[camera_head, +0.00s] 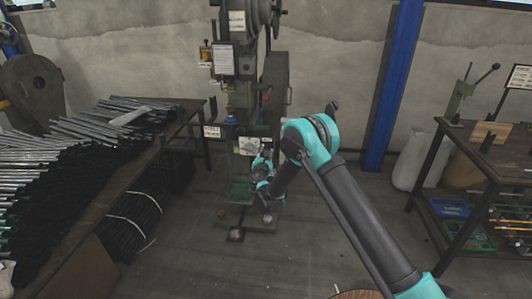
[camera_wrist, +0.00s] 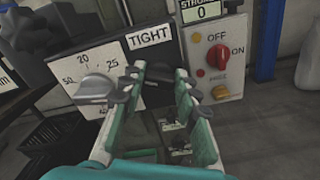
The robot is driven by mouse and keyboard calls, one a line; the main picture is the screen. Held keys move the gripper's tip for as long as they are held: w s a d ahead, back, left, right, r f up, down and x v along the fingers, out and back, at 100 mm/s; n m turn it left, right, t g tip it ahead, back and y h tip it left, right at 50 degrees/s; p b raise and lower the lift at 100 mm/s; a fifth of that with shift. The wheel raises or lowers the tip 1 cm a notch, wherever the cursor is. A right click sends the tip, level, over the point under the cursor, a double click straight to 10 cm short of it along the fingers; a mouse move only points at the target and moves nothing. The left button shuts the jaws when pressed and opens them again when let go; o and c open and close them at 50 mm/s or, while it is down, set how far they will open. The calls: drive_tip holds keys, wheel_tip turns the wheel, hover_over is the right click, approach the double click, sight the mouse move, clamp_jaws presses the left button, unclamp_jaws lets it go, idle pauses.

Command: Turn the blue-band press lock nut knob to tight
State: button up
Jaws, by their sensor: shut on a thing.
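The press (camera_head: 243,65) stands tall and grey at the back centre in the head view, with a small blue part partway down its front. In the wrist view, a TIGHT label (camera_wrist: 149,37) sits on a dark panel just beyond my fingertips. My gripper (camera_wrist: 158,74) reaches to the dark lock nut knob (camera_wrist: 158,72) below that label and is shut on it. The fingers hide much of the knob, so I cannot tell its exact turn.
A white dial plate with a grey knob (camera_wrist: 94,88) is left of my gripper. A switch box (camera_wrist: 215,55) with ON and OFF markings is to the right. A table of metal rods (camera_head: 60,170) stands left and a workbench (camera_head: 480,150) right. The floor between is mostly clear.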

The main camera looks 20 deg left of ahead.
drive_tip(key=m, duration=1.2)
drive_tip(key=shift+d+f+m, duration=0.15)
drive_tip(key=shift+f+m, duration=0.1)
drive_tip(key=shift+m, duration=0.05)
idle(0.4)
drive_tip(key=o, duration=1.2)
drive_tip(key=shift+c, duration=0.2)
drive_tip(key=v, duration=1.2)
